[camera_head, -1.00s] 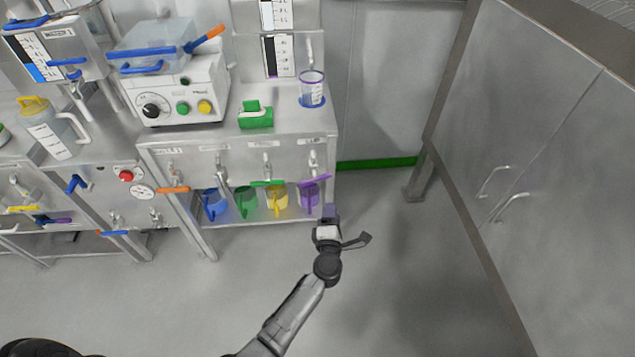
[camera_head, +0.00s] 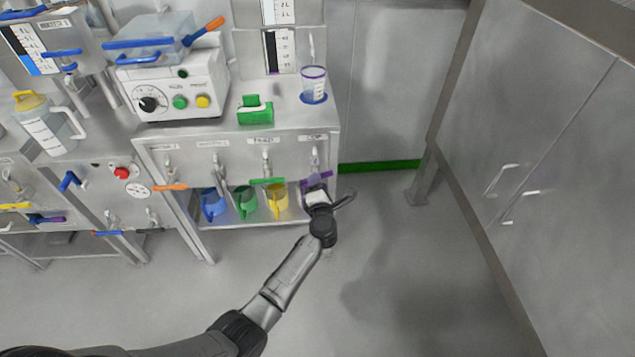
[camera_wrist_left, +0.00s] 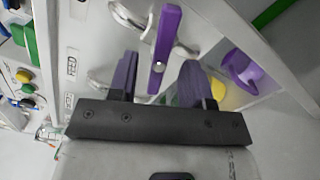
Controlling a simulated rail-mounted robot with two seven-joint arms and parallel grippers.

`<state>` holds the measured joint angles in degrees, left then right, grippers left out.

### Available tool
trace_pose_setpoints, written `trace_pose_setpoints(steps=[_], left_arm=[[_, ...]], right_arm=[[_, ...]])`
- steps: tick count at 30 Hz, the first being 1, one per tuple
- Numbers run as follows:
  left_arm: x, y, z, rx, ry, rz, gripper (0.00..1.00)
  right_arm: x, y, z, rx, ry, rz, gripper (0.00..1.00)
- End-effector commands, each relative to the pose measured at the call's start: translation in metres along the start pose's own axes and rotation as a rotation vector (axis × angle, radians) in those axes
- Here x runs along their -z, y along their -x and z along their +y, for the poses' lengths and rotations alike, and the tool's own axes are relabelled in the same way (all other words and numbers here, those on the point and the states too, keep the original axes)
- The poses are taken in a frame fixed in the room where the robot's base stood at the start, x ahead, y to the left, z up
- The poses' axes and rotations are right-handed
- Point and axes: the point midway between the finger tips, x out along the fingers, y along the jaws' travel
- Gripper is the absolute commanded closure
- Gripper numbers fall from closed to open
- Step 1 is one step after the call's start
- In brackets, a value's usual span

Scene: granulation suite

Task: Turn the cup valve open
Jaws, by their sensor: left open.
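The cup valve is the rightmost valve on the steel panel, with a purple lever handle (camera_head: 318,177). In the left wrist view the purple handle (camera_wrist_left: 168,40) runs lengthwise, its near end lying between my fingers as seen. My left gripper (camera_head: 315,187) is at this valve, just below the handle in the head view. Its two dark purple fingers (camera_wrist_left: 160,74) stand apart, one on each side of the handle, with gaps showing. I cannot tell whether either finger touches it. My right gripper is not in view.
Yellow (camera_head: 277,202), green (camera_head: 246,203) and blue (camera_head: 213,204) cups stand left in the bay. A green-handled valve lever (camera_head: 267,181) is close on the left. Floor to the right is clear.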

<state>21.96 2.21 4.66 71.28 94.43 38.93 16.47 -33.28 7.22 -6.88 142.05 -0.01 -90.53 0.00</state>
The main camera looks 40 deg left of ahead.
Motion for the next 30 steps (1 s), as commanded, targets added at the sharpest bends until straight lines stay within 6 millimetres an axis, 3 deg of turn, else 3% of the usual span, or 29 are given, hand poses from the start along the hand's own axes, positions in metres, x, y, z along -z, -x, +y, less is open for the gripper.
trace_pose_setpoints(steps=[7,20,30], left_arm=[[0.000,-0.022,-0.001,0.000,-0.002,-0.001,0.55],[0.000,-0.027,0.000,0.000,0.000,-0.001,0.55],[0.000,-0.027,0.000,0.000,-0.001,-0.001,0.87]], right_arm=[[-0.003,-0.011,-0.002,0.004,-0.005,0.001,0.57],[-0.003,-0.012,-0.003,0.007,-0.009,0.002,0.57],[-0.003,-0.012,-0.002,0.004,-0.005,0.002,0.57]])
